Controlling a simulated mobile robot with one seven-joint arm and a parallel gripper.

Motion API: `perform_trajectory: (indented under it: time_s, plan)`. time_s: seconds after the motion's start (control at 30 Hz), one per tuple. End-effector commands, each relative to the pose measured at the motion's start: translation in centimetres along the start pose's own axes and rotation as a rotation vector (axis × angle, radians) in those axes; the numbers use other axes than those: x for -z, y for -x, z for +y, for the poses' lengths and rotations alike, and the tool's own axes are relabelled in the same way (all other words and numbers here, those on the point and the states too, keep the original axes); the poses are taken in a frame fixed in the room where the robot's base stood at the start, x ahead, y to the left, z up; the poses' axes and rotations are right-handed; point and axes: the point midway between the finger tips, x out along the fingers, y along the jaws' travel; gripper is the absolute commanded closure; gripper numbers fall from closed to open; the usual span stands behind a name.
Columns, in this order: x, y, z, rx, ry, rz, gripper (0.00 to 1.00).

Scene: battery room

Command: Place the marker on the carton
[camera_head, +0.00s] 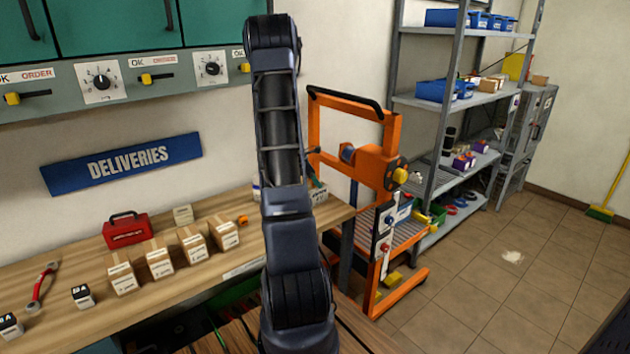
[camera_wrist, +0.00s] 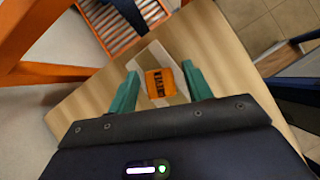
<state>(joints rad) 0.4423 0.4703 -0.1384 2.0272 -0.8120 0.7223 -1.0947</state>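A small orange block with dark lettering, which looks like the marker (camera_wrist: 154,84), shows between the fingertips in the wrist view. A pale carton (camera_wrist: 150,56) with a lighter band shows under and behind it, on the wooden bench top. The marker appears to lie on the carton's top, though contact is hard to judge. My gripper (camera_wrist: 160,76) has two green fingers, spread apart, with gaps on both sides of the marker.
The wooden bench (camera_head: 75,330) holds several small cartons (camera_head: 191,243), a red case (camera_head: 126,231), a red-handled tool (camera_head: 42,287) and a small orange item (camera_head: 243,220). An orange lifting frame (camera_head: 372,166) stands at the bench's right end.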

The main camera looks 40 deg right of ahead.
Motion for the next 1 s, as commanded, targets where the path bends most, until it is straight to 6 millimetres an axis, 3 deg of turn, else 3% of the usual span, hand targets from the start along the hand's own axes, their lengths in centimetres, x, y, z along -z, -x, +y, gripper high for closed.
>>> perform_trajectory:
  time_s: [0.37,1.0]
  plan:
    - [-0.2,0.5,0.0,-0.001,0.0,0.0,0.5]
    - [-0.1,10.9,0.0,-0.002,0.0,0.0,0.5]
